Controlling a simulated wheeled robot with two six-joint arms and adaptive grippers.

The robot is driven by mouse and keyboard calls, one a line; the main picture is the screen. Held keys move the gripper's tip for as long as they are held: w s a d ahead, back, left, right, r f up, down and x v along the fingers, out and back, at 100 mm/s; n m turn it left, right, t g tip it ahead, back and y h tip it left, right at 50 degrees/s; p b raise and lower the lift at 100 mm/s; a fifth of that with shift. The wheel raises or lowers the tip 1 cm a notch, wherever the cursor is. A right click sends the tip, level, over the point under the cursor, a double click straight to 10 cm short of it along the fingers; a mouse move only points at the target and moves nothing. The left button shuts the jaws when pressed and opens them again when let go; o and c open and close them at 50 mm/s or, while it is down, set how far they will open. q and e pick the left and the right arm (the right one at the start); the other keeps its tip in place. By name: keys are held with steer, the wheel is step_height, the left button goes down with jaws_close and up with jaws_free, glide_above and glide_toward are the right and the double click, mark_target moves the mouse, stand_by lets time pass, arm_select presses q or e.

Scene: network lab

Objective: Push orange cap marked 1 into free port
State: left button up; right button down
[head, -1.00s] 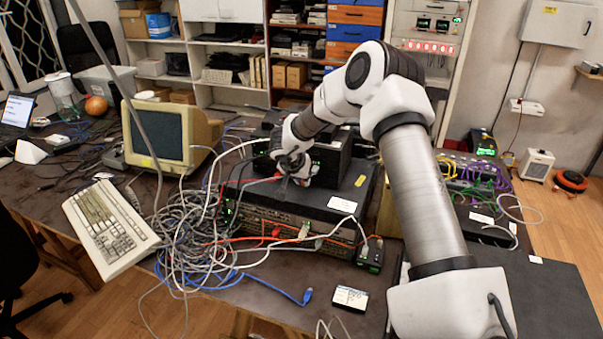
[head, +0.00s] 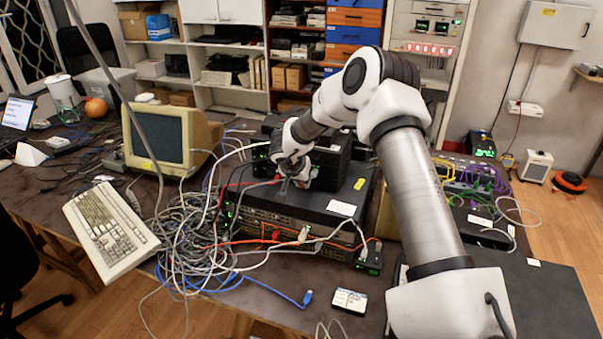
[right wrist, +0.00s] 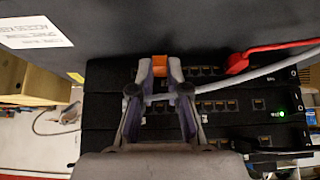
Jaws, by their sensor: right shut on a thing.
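No number can be read on the cap. A row of dark ports (right wrist: 204,71) shows to the right of the cap. The port directly behind the cap is hidden, and I cannot tell whether the cap touches it. My left gripper is not in view.
A red plug (right wrist: 237,63) and a grey cable (right wrist: 255,76) lie close to the right of the fingers. A tangle of grey and blue cables (head: 190,245) lies left of the switches, beside a beige keyboard (head: 110,230) and an old monitor (head: 160,137).

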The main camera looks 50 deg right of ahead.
steer(key=c, duration=1.2)
jaws_free()
steer(key=shift+o, duration=0.6)
steer(key=shift+w, duration=0.1)
steer(key=shift+r, duration=0.1)
steer(key=shift+a+r, duration=0.1)
steer(key=shift+r, duration=0.15)
steer(key=v, duration=1.1)
steer(key=shift+a, duration=0.15)
